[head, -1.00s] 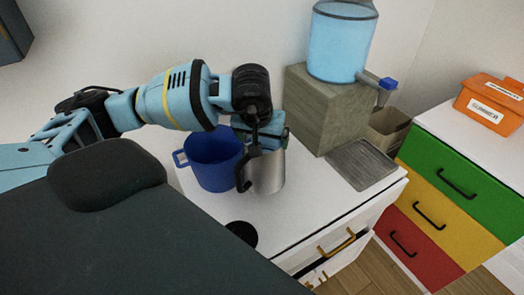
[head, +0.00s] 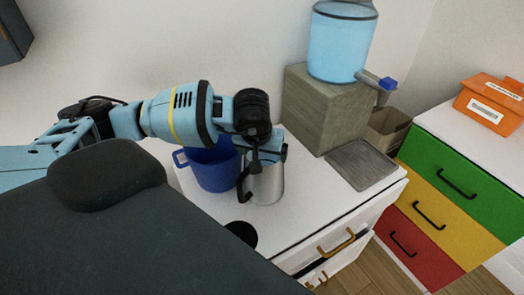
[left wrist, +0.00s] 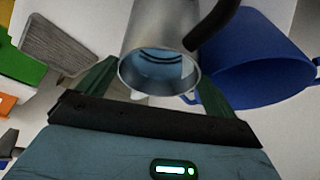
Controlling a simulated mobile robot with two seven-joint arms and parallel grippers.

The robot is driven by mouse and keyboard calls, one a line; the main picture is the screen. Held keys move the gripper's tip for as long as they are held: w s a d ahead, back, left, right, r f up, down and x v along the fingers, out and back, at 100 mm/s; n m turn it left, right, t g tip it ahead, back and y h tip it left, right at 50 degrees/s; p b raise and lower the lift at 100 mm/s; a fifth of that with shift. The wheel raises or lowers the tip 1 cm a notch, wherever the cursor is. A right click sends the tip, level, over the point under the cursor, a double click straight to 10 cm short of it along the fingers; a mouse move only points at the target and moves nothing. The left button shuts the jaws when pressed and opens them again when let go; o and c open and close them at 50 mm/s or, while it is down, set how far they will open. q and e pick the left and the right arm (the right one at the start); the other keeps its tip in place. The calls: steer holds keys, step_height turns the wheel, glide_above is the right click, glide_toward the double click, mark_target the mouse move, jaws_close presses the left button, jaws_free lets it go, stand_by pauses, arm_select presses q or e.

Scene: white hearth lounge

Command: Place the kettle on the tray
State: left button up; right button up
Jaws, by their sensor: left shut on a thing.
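The kettle (head: 266,184) is a silver metal vessel with a black handle on its left side. It is upright over the white cabinet top; whether its base touches the top is hard to tell. My left gripper (head: 262,155) is shut on the kettle near its upper part, and my wrist partly hides its rim. In the left wrist view, the kettle (left wrist: 160,40) is between the two fingers, its round mouth facing the camera. The grey flat tray (head: 361,165) lies right of the kettle, in front of the water dispenser, and is empty. My right gripper is not in view.
A blue mug (head: 214,172) stands just left of the kettle. A water dispenser (head: 340,45) sits on a wooden block (head: 325,108) behind the tray. A black disc (head: 243,233) lies near the front left. The cabinet top (head: 318,200) between kettle and tray is clear.

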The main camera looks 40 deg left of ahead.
arm_select(q)
steer(key=o, duration=1.7)
steer(key=v, duration=1.2)
steer(key=shift+p, duration=0.3)
